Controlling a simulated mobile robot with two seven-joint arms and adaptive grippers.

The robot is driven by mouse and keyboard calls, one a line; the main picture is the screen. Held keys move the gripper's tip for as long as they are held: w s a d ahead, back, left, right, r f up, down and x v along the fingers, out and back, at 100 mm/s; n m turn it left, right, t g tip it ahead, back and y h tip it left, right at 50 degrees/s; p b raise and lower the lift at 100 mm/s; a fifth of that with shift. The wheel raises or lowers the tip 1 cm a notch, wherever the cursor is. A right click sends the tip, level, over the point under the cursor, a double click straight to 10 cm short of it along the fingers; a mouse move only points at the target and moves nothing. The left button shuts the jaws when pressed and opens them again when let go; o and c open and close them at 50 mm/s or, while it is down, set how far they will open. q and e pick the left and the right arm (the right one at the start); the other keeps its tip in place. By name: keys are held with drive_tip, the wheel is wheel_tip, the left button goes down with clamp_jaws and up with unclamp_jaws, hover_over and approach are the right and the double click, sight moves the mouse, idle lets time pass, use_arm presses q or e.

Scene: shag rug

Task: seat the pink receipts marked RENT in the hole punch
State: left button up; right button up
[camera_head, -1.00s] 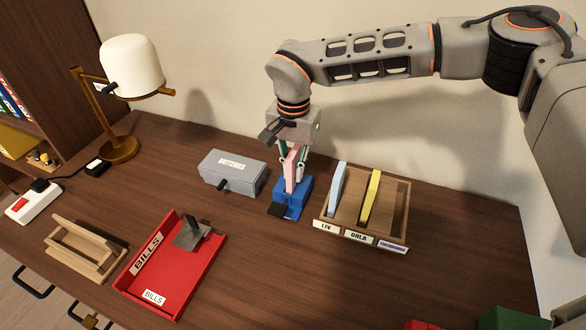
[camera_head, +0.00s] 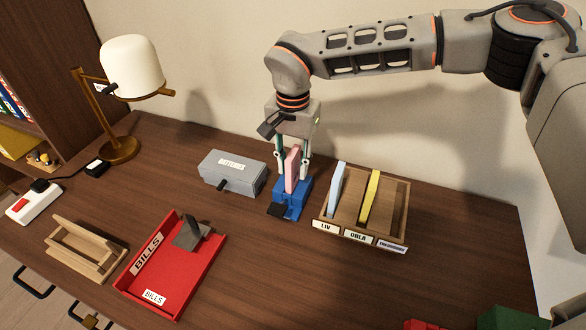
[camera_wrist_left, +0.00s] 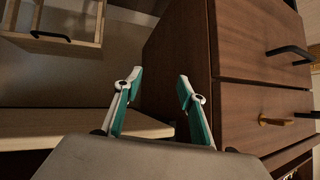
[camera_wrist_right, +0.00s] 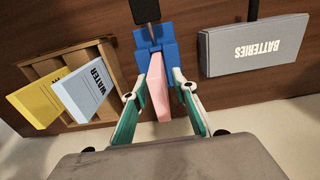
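The pink receipts (camera_head: 292,168) stand upright in the slot of the blue hole punch (camera_head: 288,197); no RENT marking is readable. In the right wrist view the pink receipts (camera_wrist_right: 157,88) reach up from the blue punch (camera_wrist_right: 155,48) between my fingers. My right gripper (camera_head: 293,156) is open around the top of the receipts, with a gap on each side in the right wrist view (camera_wrist_right: 158,82). My left gripper (camera_wrist_left: 159,82) is open and empty, away from the desk top; it is out of the head view.
A grey BATTERIES box (camera_head: 232,173) stands left of the punch. A wooden sorter (camera_head: 397,212) with blue and yellow stacks stands close on its right. A red BILLS tray (camera_head: 170,283), wooden rack (camera_head: 78,262) and lamp (camera_head: 130,65) are further left. The front middle desk is clear.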

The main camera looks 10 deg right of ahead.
wheel_tip(320, 180, up, 11)
drive_tip(key=shift+f+p, duration=0.2)
drive_tip(key=shift+p, duration=0.35)
